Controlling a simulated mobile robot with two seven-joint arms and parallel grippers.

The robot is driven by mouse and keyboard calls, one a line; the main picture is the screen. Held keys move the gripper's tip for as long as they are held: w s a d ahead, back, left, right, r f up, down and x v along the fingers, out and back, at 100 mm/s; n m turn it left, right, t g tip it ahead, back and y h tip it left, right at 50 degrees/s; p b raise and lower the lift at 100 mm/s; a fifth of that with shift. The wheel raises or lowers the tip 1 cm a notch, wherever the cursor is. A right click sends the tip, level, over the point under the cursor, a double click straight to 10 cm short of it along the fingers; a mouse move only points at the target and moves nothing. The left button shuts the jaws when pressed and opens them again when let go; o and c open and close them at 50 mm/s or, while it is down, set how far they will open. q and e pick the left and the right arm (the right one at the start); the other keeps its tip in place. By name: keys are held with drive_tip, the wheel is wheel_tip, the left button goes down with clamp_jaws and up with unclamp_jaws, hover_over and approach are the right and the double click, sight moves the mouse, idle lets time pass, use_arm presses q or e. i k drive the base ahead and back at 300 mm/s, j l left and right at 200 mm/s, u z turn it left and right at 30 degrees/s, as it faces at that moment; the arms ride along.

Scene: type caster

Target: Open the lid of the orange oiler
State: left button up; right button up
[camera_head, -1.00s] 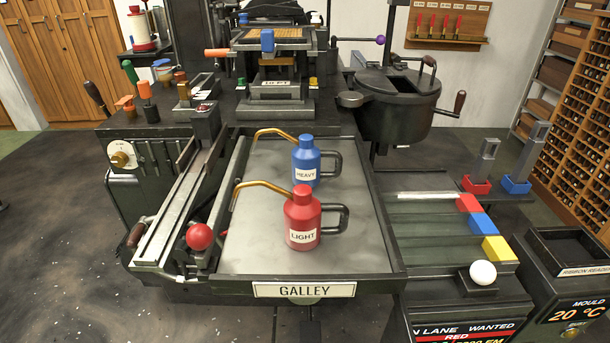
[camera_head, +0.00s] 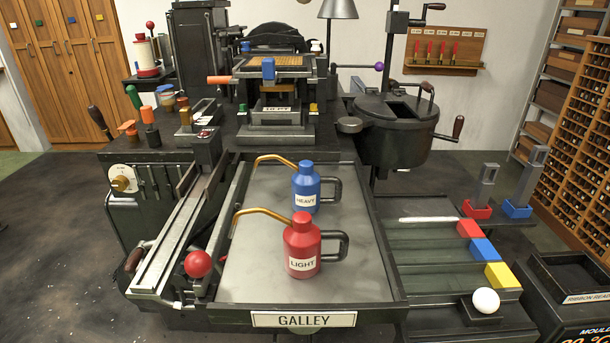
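Two oilers with brass spouts pointing left and dark handles on the right stand upright on the galley tray (camera_head: 240,270). The nearer one is a red oiler (camera_head: 302,245) labelled LIGHT. Behind it is a blue oiler (camera_head: 305,188) labelled HEAVY. Both have caps of their own colour that look closed. I cannot make out any oiler that is clearly orange. Neither of my grippers is in view.
A red ball knob (camera_head: 198,263) is at the tray's left, beside a metal rail. A dark pot (camera_head: 392,135) with a crank stands behind right. Coloured blocks and a white ball (camera_head: 486,301) are on the right. Orange-topped tools (camera_head: 149,115) stand at left.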

sight(127, 125)
drive_tip(key=i+j, duration=0.25)
drive_tip(key=j, duration=0.15)
drive_tip(key=i+j, duration=0.25)
drive_tip(key=j, duration=0.15)
drive_tip(key=i+j, duration=0.25)
drive_tip(key=j, duration=0.15)
drive_tip(key=i+j, duration=0.25)
drive_tip(key=j, duration=0.15)
drive_tip(key=i+j, duration=0.2)
drive_tip(key=j, duration=0.2)
drive_tip(key=i+j, duration=0.5)
drive_tip(key=j, duration=0.25)
drive_tip(key=i+j, duration=0.25)
drive_tip(key=j, duration=0.15)
drive_tip(key=z, duration=0.05)
